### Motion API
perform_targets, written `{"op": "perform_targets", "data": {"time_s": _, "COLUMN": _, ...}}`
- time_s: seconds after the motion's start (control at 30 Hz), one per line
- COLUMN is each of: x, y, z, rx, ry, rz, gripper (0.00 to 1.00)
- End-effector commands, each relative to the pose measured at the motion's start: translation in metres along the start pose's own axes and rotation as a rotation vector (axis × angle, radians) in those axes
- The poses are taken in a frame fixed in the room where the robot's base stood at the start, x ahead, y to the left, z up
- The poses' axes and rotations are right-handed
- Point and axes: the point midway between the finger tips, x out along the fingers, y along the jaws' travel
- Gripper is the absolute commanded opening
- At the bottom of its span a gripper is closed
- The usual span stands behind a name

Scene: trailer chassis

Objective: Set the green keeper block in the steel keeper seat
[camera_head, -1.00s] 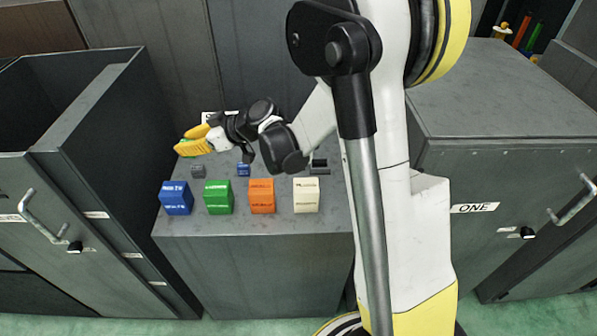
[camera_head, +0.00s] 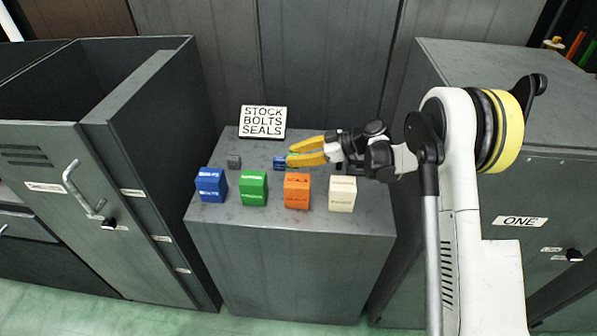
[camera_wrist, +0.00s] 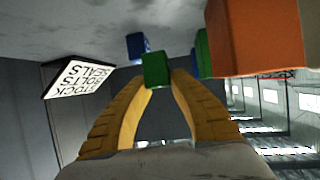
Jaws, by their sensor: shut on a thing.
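My gripper (camera_head: 291,154), with yellow fingers, points left over the grey cabinet top. It is shut on the small green keeper block (camera_wrist: 156,69), which sits between the fingertips in the wrist view. In the head view only a little green shows between the fingers. A small blue block (camera_head: 279,162) lies on the cabinet top just beyond the fingertips; it also shows in the wrist view (camera_wrist: 137,45). I cannot make out the steel keeper seat for certain in either current view.
Blue (camera_head: 210,185), green (camera_head: 254,188), orange (camera_head: 297,191) and white (camera_head: 342,194) boxes stand along the cabinet's front (camera_head: 290,230). A small grey block (camera_head: 234,161) lies at left. A sign (camera_head: 263,122) stands behind. Dark lockers flank the cabinet.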

Motion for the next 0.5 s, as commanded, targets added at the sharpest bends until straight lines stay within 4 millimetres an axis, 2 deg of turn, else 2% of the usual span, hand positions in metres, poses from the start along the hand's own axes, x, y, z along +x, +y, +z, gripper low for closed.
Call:
{"op": "perform_targets", "data": {"time_s": 0.3, "x": 0.018, "y": -0.001, "z": 0.040, "rx": 0.001, "ry": 0.000, "rz": 0.002, "gripper": 0.00}}
{"op": "perform_targets", "data": {"time_s": 0.5, "x": 0.019, "y": -0.001, "z": 0.041, "rx": 0.001, "ry": 0.000, "rz": 0.002, "gripper": 0.00}}
